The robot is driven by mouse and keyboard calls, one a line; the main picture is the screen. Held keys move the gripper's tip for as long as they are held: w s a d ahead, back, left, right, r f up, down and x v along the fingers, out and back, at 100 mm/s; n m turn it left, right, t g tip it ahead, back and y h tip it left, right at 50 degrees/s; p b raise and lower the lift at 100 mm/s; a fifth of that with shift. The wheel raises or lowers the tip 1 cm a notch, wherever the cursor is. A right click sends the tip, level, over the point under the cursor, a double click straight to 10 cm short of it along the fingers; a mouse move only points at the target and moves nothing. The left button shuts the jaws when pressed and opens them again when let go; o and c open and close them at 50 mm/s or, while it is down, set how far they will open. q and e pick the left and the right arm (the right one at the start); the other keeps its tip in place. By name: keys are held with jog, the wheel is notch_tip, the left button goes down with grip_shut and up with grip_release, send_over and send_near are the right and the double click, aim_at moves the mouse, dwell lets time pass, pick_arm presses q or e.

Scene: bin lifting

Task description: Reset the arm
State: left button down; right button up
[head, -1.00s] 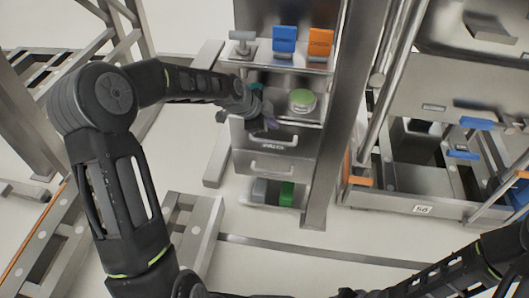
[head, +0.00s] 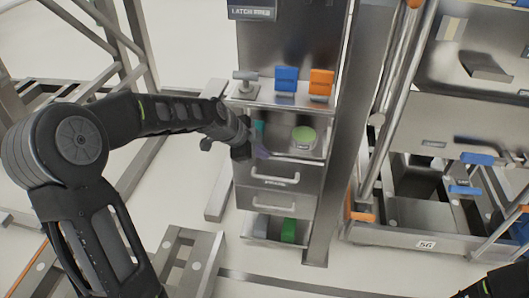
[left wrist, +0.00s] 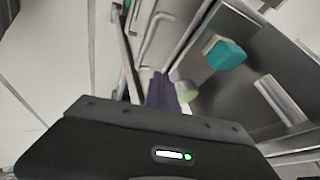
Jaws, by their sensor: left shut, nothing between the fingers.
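My left gripper (head: 252,148) is at the left front of the open shelf of a metal cabinet. Its fingers (left wrist: 162,92) look purple and are shut and empty. The wrist's dark body fills the bottom of the left wrist view. A round green button (head: 303,134) is on the shelf, to the right of the gripper. A teal block (head: 259,127) stands behind the gripper and also shows in the left wrist view (left wrist: 226,54). Part of my right arm is at the lower right corner of the head view; its gripper is out of frame.
A blue switch (head: 286,79) and an orange switch (head: 321,82) are on the ledge above, beside a grey handle (head: 245,77). Drawers with a handle (head: 275,180) are below. A metal post (head: 337,150) and a wheeled rack (head: 400,238) stand right.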

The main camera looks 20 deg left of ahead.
dwell(0.4)
